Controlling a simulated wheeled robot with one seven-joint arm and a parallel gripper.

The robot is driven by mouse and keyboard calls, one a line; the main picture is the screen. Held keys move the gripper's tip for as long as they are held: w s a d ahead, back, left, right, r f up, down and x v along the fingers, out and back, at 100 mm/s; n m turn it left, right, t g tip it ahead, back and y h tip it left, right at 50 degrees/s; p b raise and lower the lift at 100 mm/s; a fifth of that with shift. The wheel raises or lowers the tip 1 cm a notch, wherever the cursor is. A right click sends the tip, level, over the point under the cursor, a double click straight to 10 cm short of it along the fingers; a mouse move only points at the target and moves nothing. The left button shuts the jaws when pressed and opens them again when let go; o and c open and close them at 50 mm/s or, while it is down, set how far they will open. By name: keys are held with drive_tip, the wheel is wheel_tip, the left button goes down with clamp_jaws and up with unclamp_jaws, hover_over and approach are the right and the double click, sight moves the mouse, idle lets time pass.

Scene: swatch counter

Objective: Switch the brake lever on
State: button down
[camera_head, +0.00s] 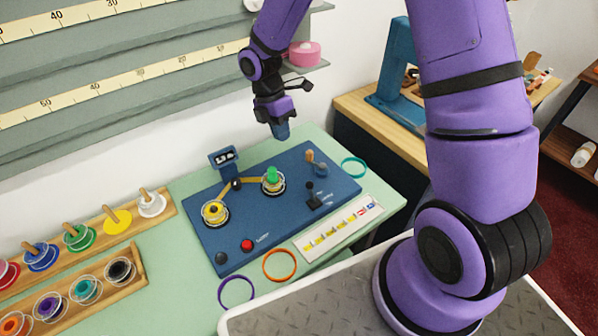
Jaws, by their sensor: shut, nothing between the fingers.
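A blue panel (255,220) lies on the pale green counter. Near its right end stands a small black lever (310,190) on a dark base, with small white lettering beside it that I cannot read. Behind it is an orange-brown handle (311,158) on a blue-grey mount. I cannot tell from the lettering which of the two is the brake lever. My gripper (281,131) is shut and empty, pointing down above the panel's back edge, left of both and apart from them.
The panel also carries a yellow spool (213,212), a green spool (271,175), a display (223,157), a red button (246,244) and a dark knob (221,257). Orange (279,265), purple (236,291) and teal (354,168) rings lie around it. Wooden spool racks (95,284) stand left.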

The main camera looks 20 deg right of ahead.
idle(0.3)
approach(311, 192)
drive_tip(key=w+f, duration=0.2)
drive_tip(key=w+a+f, duration=0.1)
drive_tip(key=w+f, duration=0.1)
drive_tip(key=f, duration=0.1)
drive_tip(key=shift+w+a+f, duration=0.1)
drive_tip(key=shift+w+f, duration=0.05)
drive_tip(key=shift+w, duration=0.1)
drive_tip(key=s, duration=0.1)
drive_tip(key=s+d, duration=0.1)
drive_tip(key=shift+s+f, duration=0.15)
drive_tip(key=shift+s, duration=0.15)
drive_tip(key=shift+s+d, duration=0.15)
drive_tip(key=shift+s, duration=0.15)
